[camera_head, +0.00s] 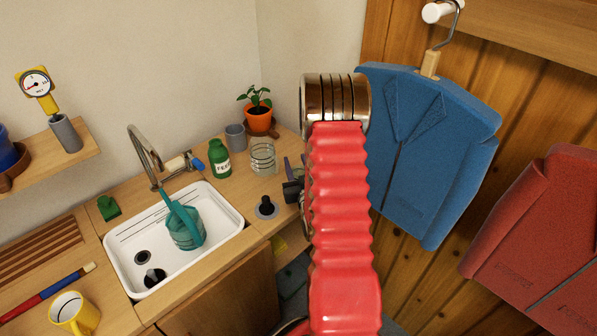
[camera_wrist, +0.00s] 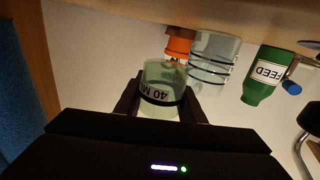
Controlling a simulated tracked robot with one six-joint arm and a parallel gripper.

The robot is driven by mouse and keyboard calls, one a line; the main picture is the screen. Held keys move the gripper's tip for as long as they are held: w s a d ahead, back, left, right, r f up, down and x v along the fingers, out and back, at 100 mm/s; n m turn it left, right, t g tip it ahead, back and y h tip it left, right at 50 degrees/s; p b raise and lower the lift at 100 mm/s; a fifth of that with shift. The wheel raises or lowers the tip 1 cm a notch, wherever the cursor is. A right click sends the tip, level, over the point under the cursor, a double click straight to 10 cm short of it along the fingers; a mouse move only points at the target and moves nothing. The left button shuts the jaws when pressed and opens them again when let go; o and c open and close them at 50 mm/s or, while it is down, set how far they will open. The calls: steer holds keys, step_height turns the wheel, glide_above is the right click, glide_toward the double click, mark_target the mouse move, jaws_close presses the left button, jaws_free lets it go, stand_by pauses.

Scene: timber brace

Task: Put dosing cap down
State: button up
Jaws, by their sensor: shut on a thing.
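The dosing cap (camera_wrist: 161,88) is a clear, pale greenish cup with a dark band and "40 ML" lettering, seen upside down in the wrist view. My gripper (camera_wrist: 160,92) is shut on it, with one dark finger on each side. In the head view only a dark part of my gripper (camera_head: 293,190) shows beside my red arm, and I cannot make out the cap there. The green FEED bottle (camera_head: 219,159) stands on the counter behind the sink's right end; it also shows in the wrist view (camera_wrist: 265,75).
A banded glass jar (camera_head: 263,159), a grey cup (camera_head: 235,137) and an orange plant pot (camera_head: 258,120) stand near the back corner. A black-and-grey object (camera_head: 265,207) sits near the counter's front. The sink (camera_head: 222,222) holds a teal watering can (camera_head: 186,229). Jackets hang at right.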

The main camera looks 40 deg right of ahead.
steer(key=shift+f, duration=0.1)
steer(key=shift+f, duration=2)
steer(key=o, duration=1)
steer(key=shift+f, duration=0.1)
steer(key=v, duration=1.2)
